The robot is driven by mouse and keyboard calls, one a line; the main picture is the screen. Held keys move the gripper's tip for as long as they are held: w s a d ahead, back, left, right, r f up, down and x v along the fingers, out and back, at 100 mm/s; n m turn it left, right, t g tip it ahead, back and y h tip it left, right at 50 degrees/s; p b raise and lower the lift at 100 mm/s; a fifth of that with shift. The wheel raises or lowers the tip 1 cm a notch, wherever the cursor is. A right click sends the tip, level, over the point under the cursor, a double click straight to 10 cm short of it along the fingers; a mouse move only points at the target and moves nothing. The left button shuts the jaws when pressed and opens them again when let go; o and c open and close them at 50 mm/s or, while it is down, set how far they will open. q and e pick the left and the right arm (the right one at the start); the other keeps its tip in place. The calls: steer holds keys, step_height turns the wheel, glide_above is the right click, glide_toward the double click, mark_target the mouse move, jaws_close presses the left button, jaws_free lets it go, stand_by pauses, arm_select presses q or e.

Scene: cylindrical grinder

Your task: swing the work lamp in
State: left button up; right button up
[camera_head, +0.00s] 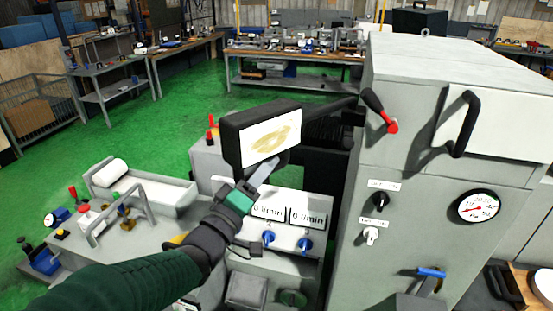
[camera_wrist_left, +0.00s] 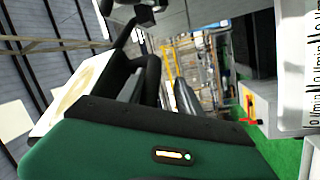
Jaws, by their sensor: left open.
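The work lamp (camera_head: 277,129) is a black box with a pale lit face, on a dark jointed arm (camera_head: 332,113) that reaches to the tall grey machine housing. My left gripper (camera_head: 264,171) is open just below the lamp's lower edge. Its fingers overlap the lamp's underside in the head view, and I cannot tell whether they touch it. My right gripper is not in view.
The grey machine cabinet (camera_head: 440,150) with a black handle (camera_head: 459,124), a red-tipped lever (camera_head: 381,110) and a gauge (camera_head: 479,206) fills the right. A control panel with blue knobs (camera_head: 286,240) stands below the lamp. Green floor (camera_head: 190,100) lies open behind.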

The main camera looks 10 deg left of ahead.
arm_select(q)
steer(key=shift+d, duration=0.2)
steer(key=shift+s+d+r, duration=0.2)
steer(key=shift+s, duration=0.1)
steer(key=shift+s+d+r, duration=0.1)
steer(key=shift+s+r, duration=0.05)
steer(key=shift+s, duration=0.25)
steer(key=shift+c, duration=0.2)
steer(key=shift+s+r, duration=0.1)
steer(key=shift+s, duration=0.1)
steer(key=shift+c, duration=2.3)
steer(key=shift+w+a, duration=0.2)
steer(key=shift+a, duration=0.1)
steer(key=shift+c, duration=1.3)
steer(key=shift+w+a+f, duration=0.2)
steer(key=shift+a+f, duration=0.05)
jaws_close()
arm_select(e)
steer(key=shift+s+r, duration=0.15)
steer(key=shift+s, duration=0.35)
arm_select(q)
steer(key=shift+s+d, duration=0.1)
steer(key=shift+d, duration=0.15)
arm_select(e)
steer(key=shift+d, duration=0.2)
